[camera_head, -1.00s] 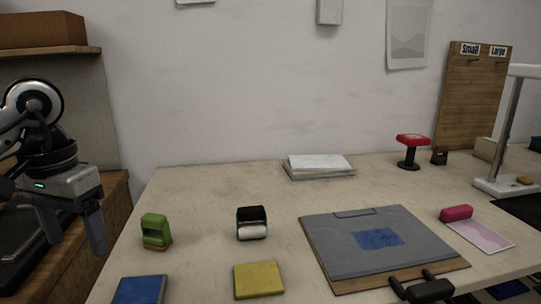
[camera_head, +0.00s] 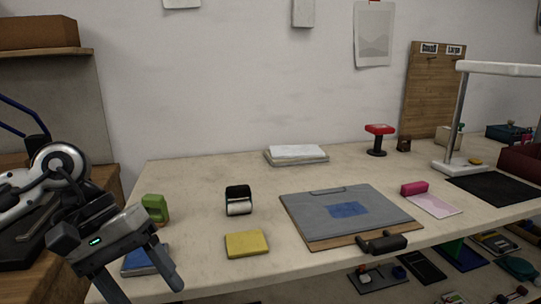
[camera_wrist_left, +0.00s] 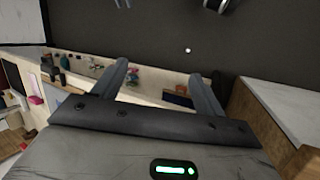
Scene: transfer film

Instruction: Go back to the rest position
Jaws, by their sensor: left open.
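My left gripper (camera_head: 146,277) is open and empty at the lower left of the head view, in front of the blue pad (camera_head: 140,262), which it partly hides. Its two spread fingers also show in the left wrist view (camera_wrist_left: 162,80), with nothing between them. The table (camera_head: 200,178) lies to the right of the gripper. My right gripper is not in view.
On the table are a green block-like item (camera_head: 155,208), a black-and-white roller (camera_head: 238,201), a yellow pad (camera_head: 247,244), a clipboard (camera_head: 300,218), a pink item (camera_head: 414,188), a red-topped stand (camera_head: 378,139) and a paper stack (camera_head: 296,153). Shelves with small items show below right.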

